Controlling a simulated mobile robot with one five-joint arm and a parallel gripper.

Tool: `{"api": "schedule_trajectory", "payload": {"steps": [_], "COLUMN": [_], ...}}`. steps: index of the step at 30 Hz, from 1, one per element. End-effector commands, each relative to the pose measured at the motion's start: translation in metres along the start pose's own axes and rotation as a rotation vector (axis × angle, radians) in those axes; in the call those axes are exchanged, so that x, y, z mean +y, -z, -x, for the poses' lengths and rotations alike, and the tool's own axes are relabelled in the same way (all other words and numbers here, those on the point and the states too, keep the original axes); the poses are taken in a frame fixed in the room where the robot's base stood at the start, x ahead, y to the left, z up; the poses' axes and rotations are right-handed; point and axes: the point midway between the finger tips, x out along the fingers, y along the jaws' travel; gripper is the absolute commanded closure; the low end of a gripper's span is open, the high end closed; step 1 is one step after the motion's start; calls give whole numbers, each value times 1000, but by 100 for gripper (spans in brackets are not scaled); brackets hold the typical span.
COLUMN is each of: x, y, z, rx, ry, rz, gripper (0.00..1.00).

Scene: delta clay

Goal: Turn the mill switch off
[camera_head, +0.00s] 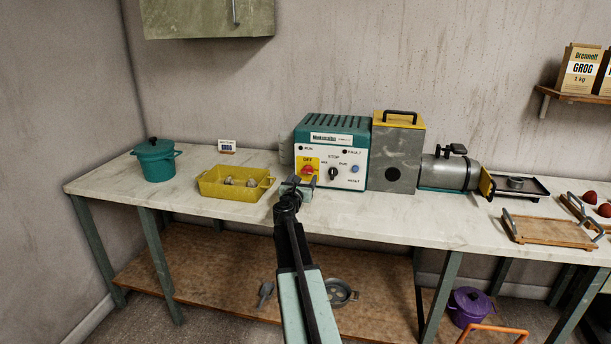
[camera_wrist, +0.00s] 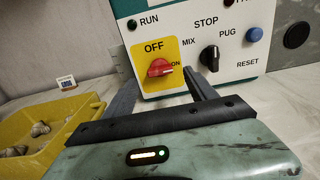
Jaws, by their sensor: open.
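The mill's red rotary switch (camera_wrist: 159,68) sits on a yellow plate marked OFF at the top and ON at the right. In the wrist view its handle lies roughly sideways, with a pale mark at its right end beside ON. The switch also shows in the head view (camera_head: 307,170), on the white front panel of the teal mill (camera_head: 343,126). My gripper (camera_head: 298,183) is open and empty, just in front of the panel. In the wrist view its fingers (camera_wrist: 158,88) point at the panel, one on each side of the switch. Contact cannot be told.
A black MIX/PUG selector (camera_wrist: 209,58) and a blue button (camera_wrist: 254,34) are right of the switch. A yellow tray (camera_head: 232,192) with grey lumps stands left of my gripper. A teal pot (camera_head: 155,163) is farther left. A grey metal barrel (camera_head: 450,173) extends right.

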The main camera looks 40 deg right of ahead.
Motion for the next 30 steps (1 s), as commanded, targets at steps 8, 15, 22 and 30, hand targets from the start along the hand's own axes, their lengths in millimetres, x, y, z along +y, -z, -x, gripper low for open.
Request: {"api": "schedule_trajectory", "payload": {"steps": [8,15,22,30], "x": [2,1,2,2], "y": [0,0,0,0], "z": [-52,-55,-54,-54], "rx": [0,-1,-1,-1], "ry": [-1,-2,-3,-3], "rz": [2,3,3,21], "gripper": [35,35,87,97]}}
